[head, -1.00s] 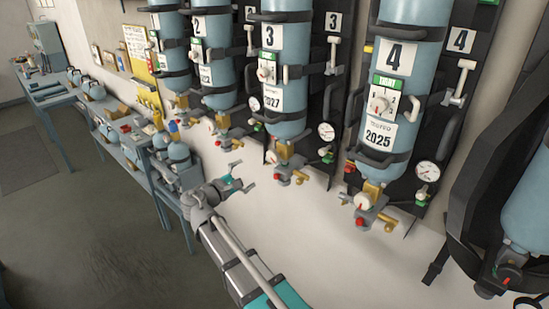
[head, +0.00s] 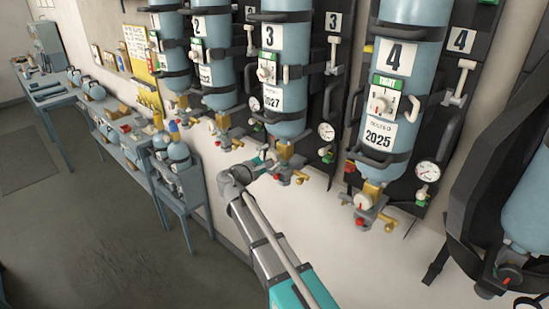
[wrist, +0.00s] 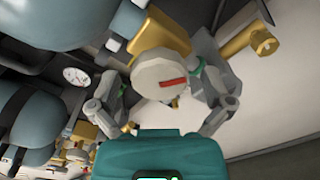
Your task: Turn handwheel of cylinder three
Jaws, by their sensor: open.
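Cylinder three (head: 297,98) is a blue upright cylinder marked "3" in the head view, strapped to a dark rack. Its brass valve hangs at the bottom. My gripper (head: 267,164) is at this valve and partly covers it. In the wrist view, the round grey handwheel (wrist: 160,76) with a red mark faces me. My open gripper (wrist: 160,97) has one finger on each side of the handwheel. I cannot tell whether either finger touches it.
Cylinder four (head: 408,60) stands to the right with its own valve (head: 364,201) and gauge (head: 427,172). Cylinder two (head: 219,65) stands to the left. A blue bench (head: 183,200) with small cylinders is further left. Open floor (head: 100,250) lies at the lower left.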

